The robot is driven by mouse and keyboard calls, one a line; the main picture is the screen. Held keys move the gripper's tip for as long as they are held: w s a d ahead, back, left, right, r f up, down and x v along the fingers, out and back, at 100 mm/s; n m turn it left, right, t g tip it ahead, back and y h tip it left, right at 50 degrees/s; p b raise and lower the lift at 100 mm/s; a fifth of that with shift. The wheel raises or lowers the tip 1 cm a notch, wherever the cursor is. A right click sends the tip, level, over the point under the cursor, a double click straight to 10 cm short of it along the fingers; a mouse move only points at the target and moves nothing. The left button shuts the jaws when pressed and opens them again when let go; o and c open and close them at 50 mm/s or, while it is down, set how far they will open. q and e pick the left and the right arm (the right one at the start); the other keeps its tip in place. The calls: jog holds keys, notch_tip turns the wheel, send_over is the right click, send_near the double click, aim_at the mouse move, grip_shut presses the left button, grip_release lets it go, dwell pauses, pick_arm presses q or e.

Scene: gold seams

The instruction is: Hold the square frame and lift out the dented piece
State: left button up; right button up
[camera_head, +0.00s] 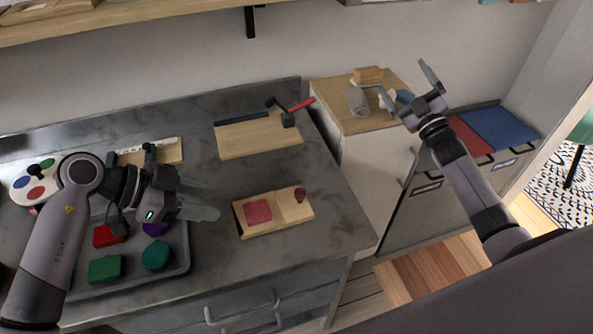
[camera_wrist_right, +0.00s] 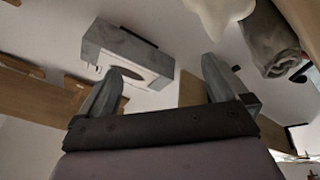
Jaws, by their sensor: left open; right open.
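A light wooden board (camera_head: 281,219) lies on the grey counter in the head view, right of my left gripper. It carries a flat pink square (camera_head: 258,212) on its left part and a small dark pink knob (camera_head: 300,194) at its right end. I cannot tell a dent at this size. My left gripper (camera_head: 211,200) is open and empty, above the counter between the tray and the board. My right gripper (camera_head: 409,88) is open and empty, raised near the wooden-topped cabinet, away from the board. Its spread fingers show in the right wrist view (camera_wrist_right: 165,82).
A grey tray (camera_head: 183,262) holds red, purple, green and teal pieces below my left gripper. Another wooden board (camera_head: 262,142) with a red-handled tool lies behind. A jar (camera_head: 357,99) stands on the cabinet (camera_head: 348,123). Bare counter surrounds the pink-square board.

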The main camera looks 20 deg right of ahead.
jog(key=shift+m+g+h, duration=0.3)
jog(key=shift+m+g, duration=0.4)
jog(key=shift+g, duration=0.2)
jog(key=w+a, duration=0.1)
jog(key=a, duration=0.1)
jog(key=w+a+r, duration=0.1)
jog(key=w+a, duration=0.1)
jog(key=w+a+r, duration=0.1)
jog(key=w+a, duration=0.1)
jog(key=shift+w+a+r, duration=0.1)
jog(key=shift+w+r, duration=0.1)
jog(key=shift+r, duration=0.05)
jog(key=w+a+f+n+g+y, duration=0.1)
jog(key=w+a+n+g+y, duration=0.15)
jog(key=a+g, duration=0.95)
jog(key=n+g+h, duration=0.3)
jog(key=n+g, duration=0.4)
jog(key=g, duration=0.1)
send_over(297, 192)
jog(key=f, duration=0.7)
jog(key=shift+w+a, duration=0.3)
jog(key=shift+w, duration=0.1)
jog(key=shift+s+d, duration=0.15)
jog(key=shift+s, duration=0.15)
jog(key=shift+s+f+n+h, duration=0.2)
jog(key=shift+f+n+h, duration=0.05)
notch_tip(297, 192, down, 7)
jog(key=shift+d+r, duration=0.1)
jog(key=shift+r, duration=0.05)
